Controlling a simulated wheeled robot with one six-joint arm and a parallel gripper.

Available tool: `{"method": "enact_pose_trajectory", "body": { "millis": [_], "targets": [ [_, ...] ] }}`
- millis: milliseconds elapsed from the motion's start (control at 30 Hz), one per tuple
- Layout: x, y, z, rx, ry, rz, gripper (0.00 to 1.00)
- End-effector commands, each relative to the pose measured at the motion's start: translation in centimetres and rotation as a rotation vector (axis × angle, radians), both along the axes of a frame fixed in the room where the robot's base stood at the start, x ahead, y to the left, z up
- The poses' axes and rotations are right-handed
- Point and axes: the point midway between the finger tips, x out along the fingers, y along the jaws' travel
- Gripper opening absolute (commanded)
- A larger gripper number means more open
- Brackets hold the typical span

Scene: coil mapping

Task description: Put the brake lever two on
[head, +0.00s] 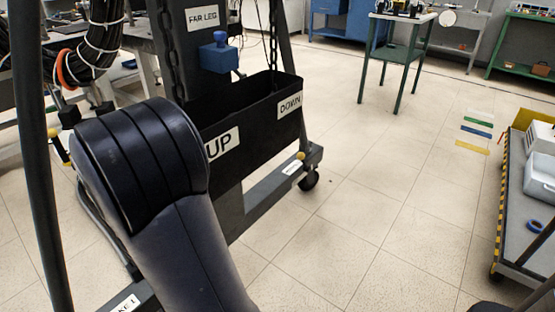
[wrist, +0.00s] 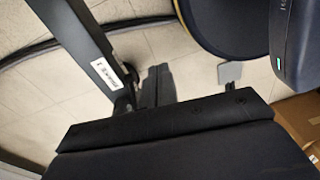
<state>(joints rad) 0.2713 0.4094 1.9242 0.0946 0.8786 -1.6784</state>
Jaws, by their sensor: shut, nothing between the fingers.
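Brake lever two is not certain in either view. In the head view a yellow-knobbed lever (head: 299,156) stands on the frame's foot beside a caster, with a small label (head: 292,168) too small to read. Another yellow-knobbed lever (head: 58,140) shows at the left, partly behind my arm. A label at the bottom left, partly cut off, seems to end in "KE 1". In the wrist view my gripper (wrist: 159,76) appears shut and empty, close to a dark frame beam (wrist: 80,40) with a small unreadable label (wrist: 108,73). No lever knob is clear there.
The black frame carries a bin (head: 240,110) marked UP and DOWN, hanging chains and a blue block (head: 219,55). A cart (head: 520,220) stands at the right. A cardboard box (wrist: 300,118) is at the wrist view's right.

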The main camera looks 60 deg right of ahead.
Motion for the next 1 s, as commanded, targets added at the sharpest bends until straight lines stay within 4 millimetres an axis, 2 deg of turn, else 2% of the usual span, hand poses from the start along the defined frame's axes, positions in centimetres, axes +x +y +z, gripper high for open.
{"method": "enact_pose_trajectory", "body": {
  "millis": [33,100,333,767,1000],
  "targets": [
    [0.7,-0.7,-1.6,0.014,0.002,0.073,0.00],
    [1.5,-1.5,-2.9,0.029,-0.004,0.176,0.00],
    [3.0,-3.1,-5.8,0.063,-0.022,0.399,0.00],
    [3.3,-3.4,-6.2,0.069,-0.028,0.445,0.00],
    [3.3,-3.4,-5.2,0.068,-0.028,0.445,0.00]
  ]
}}
